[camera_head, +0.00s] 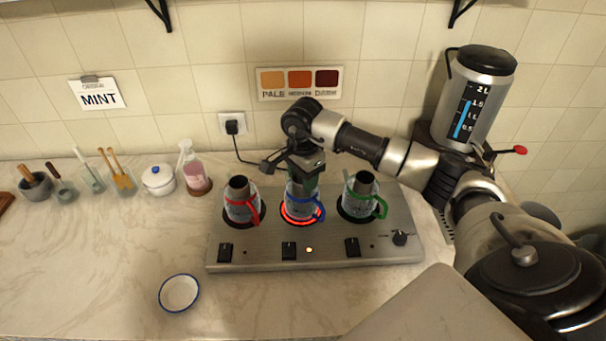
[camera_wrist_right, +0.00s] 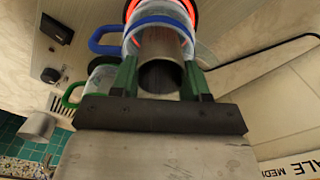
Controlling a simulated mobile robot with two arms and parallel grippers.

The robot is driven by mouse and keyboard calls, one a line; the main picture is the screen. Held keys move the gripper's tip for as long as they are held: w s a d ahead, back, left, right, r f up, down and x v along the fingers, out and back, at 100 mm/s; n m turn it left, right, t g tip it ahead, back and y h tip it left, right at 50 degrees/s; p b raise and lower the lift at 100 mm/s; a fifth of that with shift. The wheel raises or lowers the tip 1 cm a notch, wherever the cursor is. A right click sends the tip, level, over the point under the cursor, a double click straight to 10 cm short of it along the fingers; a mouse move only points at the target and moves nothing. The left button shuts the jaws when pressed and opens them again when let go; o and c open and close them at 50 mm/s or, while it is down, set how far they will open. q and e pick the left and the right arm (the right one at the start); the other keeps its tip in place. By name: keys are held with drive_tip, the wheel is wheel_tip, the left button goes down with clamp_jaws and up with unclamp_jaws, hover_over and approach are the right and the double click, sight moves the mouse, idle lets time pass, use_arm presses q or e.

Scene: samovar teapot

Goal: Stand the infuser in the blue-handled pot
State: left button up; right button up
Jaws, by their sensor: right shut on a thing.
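The blue-handled pot (camera_head: 302,211) is a glass pot on the middle burner, which glows red. My right gripper (camera_head: 303,184) points down at its mouth and is shut on the infuser (camera_wrist_right: 162,65), a grey metal cylinder between its green fingers. In the wrist view the infuser lines up with the blue-rimmed mouth of the blue-handled pot (camera_wrist_right: 158,22) and its lower end appears to be within it. I cannot tell whether it touches the bottom; the gripper hides it in the head view. My left gripper is not in view.
The red-handled pot (camera_head: 242,208) and green-handled pot (camera_head: 360,200) stand close on either side, each with a dark-topped metal cylinder in it. All are on the steel hob (camera_head: 330,255). A white bowl (camera_head: 179,293) sits front left. A large urn (camera_head: 474,100) stands back right.

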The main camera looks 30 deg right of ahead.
drive_tip(key=shift+f+b, duration=0.3)
drive_tip(key=shift+b, duration=0.05)
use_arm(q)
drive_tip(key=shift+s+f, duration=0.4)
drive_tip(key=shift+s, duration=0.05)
use_arm(e)
drive_tip(key=o, duration=1.2)
drive_tip(key=shift+c, duration=0.2)
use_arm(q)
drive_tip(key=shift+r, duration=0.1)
use_arm(e)
drive_tip(key=shift+r, duration=0.1)
use_arm(q)
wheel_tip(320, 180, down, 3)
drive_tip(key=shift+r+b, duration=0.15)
drive_tip(key=shift+b, duration=1.1)
use_arm(e)
wheel_tip(320, 180, up, 12)
drive_tip(key=shift+r, duration=0.25)
drive_tip(key=shift+f, duration=0.1)
